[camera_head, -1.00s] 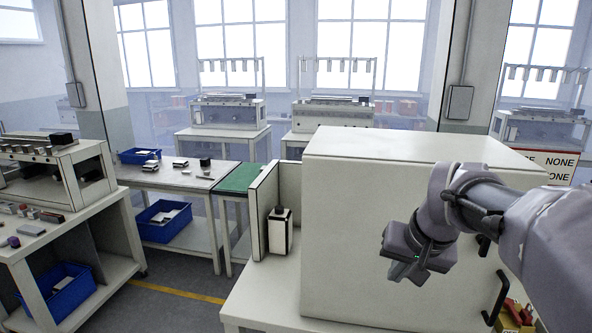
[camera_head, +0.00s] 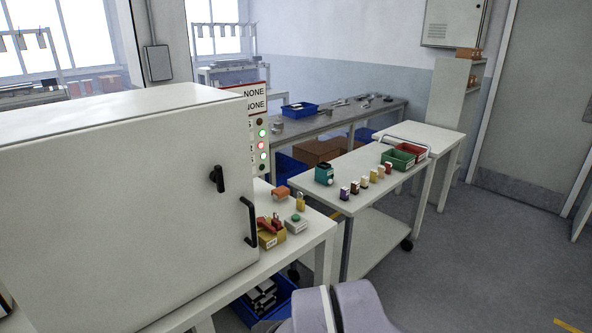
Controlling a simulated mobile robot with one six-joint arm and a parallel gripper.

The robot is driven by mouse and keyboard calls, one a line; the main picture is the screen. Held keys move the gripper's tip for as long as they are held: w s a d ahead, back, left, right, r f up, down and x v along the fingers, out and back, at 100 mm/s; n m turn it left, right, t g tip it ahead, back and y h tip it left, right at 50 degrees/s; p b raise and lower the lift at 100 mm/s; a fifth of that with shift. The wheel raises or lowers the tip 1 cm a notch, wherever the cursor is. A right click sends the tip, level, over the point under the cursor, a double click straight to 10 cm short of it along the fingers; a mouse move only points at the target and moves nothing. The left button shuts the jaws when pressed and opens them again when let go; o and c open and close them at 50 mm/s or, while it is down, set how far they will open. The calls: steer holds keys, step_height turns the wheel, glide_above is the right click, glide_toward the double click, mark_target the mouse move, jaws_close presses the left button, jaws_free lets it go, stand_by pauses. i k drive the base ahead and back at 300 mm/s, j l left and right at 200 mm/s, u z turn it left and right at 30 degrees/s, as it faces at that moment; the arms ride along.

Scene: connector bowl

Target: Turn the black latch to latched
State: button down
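The black latch (camera_head: 217,179) is a small dark handle on the front face of the large white cabinet (camera_head: 110,200), near its right edge. It looks roughly upright, slightly tilted. Below and right of it, a black pull handle (camera_head: 249,221) is fixed by the cabinet's edge. The cabinet front appears closed. Only a grey-purple part of my arm shows at the bottom middle. My gripper is out of the picture.
A yellow bin (camera_head: 271,240) with red items and a green-button box (camera_head: 297,224) stand on the bench right of the cabinet. A cart (camera_head: 300,180) with small coloured blocks stands farther right. Open floor lies at right.

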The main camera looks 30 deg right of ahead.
mark_target(216, 176)
steer(key=z, duration=0.25)
steer(key=i+j+z, duration=0.1)
steer(key=i+j, duration=0.65)
steer(key=j, duration=0.1)
